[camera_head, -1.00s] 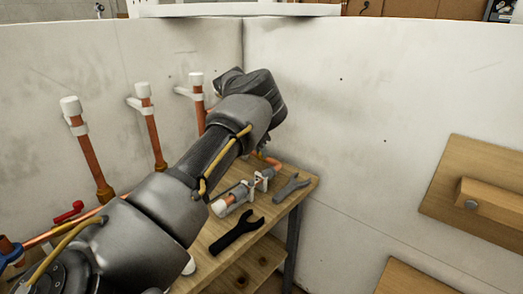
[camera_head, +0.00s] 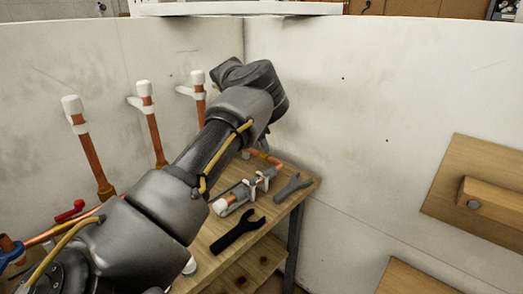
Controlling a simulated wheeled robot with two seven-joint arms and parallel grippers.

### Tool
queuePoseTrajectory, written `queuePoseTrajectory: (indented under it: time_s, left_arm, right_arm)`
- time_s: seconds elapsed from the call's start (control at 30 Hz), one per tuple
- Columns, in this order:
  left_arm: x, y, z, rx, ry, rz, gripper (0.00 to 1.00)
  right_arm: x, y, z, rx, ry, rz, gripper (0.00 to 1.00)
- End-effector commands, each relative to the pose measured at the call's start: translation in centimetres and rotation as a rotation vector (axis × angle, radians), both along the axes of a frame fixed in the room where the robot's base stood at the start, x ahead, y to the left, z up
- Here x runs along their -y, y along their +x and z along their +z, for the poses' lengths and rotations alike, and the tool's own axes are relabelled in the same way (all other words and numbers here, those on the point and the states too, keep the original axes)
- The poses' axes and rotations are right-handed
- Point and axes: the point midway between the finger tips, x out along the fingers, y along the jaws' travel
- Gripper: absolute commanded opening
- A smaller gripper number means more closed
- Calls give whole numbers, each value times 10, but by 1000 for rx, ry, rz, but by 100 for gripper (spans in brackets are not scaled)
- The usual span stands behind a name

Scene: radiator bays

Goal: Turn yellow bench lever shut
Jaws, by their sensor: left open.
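I cannot make out the yellow bench lever; my left arm covers much of the bench and pipework. The wooden bench (camera_head: 222,262) stands along the wall, and a copper pipe (camera_head: 262,157) shows at its far end. My left arm reaches across from the left, its wrist bent down over the far end of the bench. My left gripper (camera_head: 264,139) is mostly hidden below the wrist, close to that pipe; it is open, and I cannot see whether it touches anything. My right gripper is not in view.
A clamped copper-ended fitting (camera_head: 238,197), a dark open-ended wrench (camera_head: 238,232) and a grey wrench (camera_head: 292,188) lie on the bench. A red lever (camera_head: 70,211) and white-capped copper risers (camera_head: 153,130) stand at left. A wooden wall board (camera_head: 470,165) is at right.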

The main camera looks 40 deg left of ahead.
Motion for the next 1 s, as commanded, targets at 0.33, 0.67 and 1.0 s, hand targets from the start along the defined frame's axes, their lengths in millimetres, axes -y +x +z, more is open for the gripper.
queuePoseTrajectory:
  time_s: [0.33, 0.67, 1.0]
  left_arm:
    - [-3, -24, 61, 2, -1, 1, 43]
    - [-4, -31, 75, -1, 0, -1, 43]
    - [-22, -29, 74, -5, 70, 74, 43]
  right_arm:
    - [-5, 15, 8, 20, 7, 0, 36]
    - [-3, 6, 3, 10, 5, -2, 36]
    - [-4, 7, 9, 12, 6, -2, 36]
